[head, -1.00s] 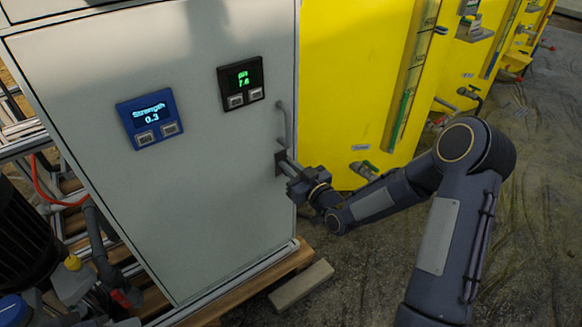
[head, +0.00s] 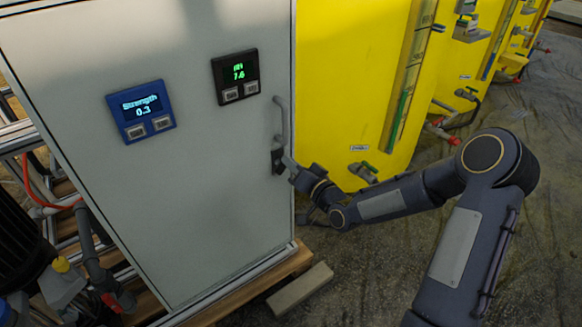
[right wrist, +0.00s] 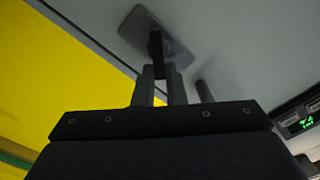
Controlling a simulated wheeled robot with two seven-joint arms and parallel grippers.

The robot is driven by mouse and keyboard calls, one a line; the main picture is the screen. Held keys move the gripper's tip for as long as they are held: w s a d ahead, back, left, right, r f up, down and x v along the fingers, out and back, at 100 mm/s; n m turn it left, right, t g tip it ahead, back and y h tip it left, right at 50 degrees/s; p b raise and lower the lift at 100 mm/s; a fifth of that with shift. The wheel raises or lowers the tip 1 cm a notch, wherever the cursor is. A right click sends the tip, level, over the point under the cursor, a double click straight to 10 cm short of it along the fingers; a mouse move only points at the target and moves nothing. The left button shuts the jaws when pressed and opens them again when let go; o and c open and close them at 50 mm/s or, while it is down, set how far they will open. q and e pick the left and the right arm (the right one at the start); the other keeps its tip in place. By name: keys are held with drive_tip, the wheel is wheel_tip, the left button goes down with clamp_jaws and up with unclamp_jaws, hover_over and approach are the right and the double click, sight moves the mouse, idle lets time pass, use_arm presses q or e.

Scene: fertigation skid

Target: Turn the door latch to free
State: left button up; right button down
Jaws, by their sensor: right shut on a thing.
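The door latch (head: 277,161) is a small dark plate with a lever, low on the right edge of the pale grey cabinet door (head: 205,190). My right gripper (head: 289,165) is at the latch, reaching in from the right. In the right wrist view, the latch plate (right wrist: 172,38) is at top centre and its dark lever (right wrist: 155,48) runs down between my gripper's two fingers (right wrist: 160,85), which are shut on it. The fingers hide the lever's end. My left gripper is not in view.
A grey door handle (head: 283,118) stands just above the latch. The door carries a blue strength display (head: 141,111) and a black pH display (head: 236,76). Yellow tanks (head: 345,80) with valves stand to the right. A loose block (head: 300,289) lies on the floor near the cabinet.

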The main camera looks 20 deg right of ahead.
drive_tip(key=shift+w+d+f+m, duration=0.1)
drive_tip(key=shift+f+m, duration=0.15)
drive_tip(key=shift+m, duration=1.35)
drive_tip(key=shift+s+d+f+m, duration=0.15)
drive_tip(key=shift+f+m, duration=0.1)
drive_tip(key=shift+m, duration=1.35)
drive_tip(key=shift+w+d+f+m, duration=0.15)
drive_tip(key=shift+f+m, duration=0.1)
drive_tip(key=shift+m, duration=1.35)
drive_tip(key=c, duration=1.5)
unclamp_jaws()
drive_tip(key=p+v, duration=0.1)
drive_tip(key=v, duration=0.6)
drive_tip(key=shift+s+p, duration=0.35)
drive_tip(key=shift+p, duration=0.05)
